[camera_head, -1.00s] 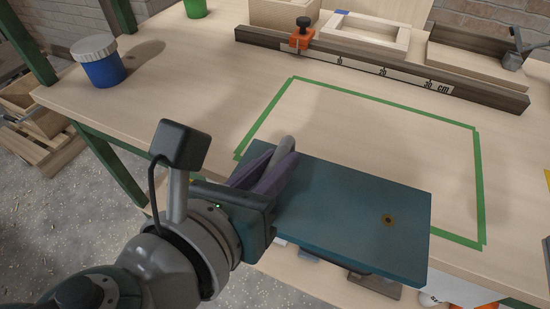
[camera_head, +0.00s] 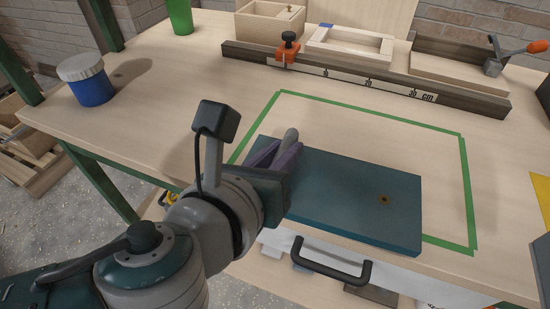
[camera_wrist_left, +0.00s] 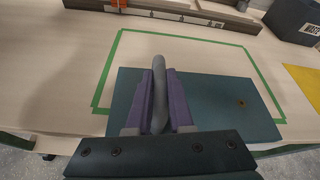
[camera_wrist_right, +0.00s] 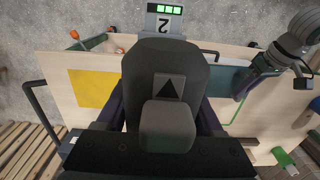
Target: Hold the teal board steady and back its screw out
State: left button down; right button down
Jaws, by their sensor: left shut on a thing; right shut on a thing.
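The teal board (camera_head: 350,193) lies over the green-taped area near the bench's front edge. A small brass-coloured screw spot (camera_head: 384,199) shows near its right end; it also shows in the left wrist view (camera_wrist_left: 242,103). My left gripper (camera_head: 278,156) is shut on the grey curved handle (camera_wrist_left: 159,95) at the board's left end. My right gripper (camera_wrist_right: 163,110) is outside the head view. In the right wrist view it is shut on a dark grey power driver (camera_wrist_right: 165,70) with an arrow mark. The driver's bit is hidden. The board (camera_wrist_right: 224,76) shows beyond the driver, apart from it.
Green tape (camera_head: 467,190) outlines the work area. A wooden ruler rail (camera_head: 460,98) with an orange clamp (camera_head: 287,52) stands behind. A blue jar (camera_head: 90,85) is at left. A drawer handle (camera_head: 330,268) juts from the bench front. A yellow patch (camera_wrist_right: 92,88) lies on the bench.

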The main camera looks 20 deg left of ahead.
pick_arm(q)
jog(key=shift+w+d+f, duration=0.1)
jog(key=shift+w+f, duration=0.15)
jog(key=shift+w, duration=1.9)
jog(key=shift+w+d+f, duration=0.1)
jog(key=shift+w+f, duration=0.15)
jog(key=shift+w, duration=1.95)
jog(key=shift+w+d+f, duration=0.1)
jog(key=shift+w+f, duration=0.15)
jog(key=shift+w, duration=1.9)
jog(key=shift+f, duration=0.4)
jog(key=shift+f, duration=0.2)
jog(key=c, duration=0.7)
grip_release()
jog(key=shift+s+f, duration=0.1)
jog(key=shift+c, duration=0.2)
grip_shut()
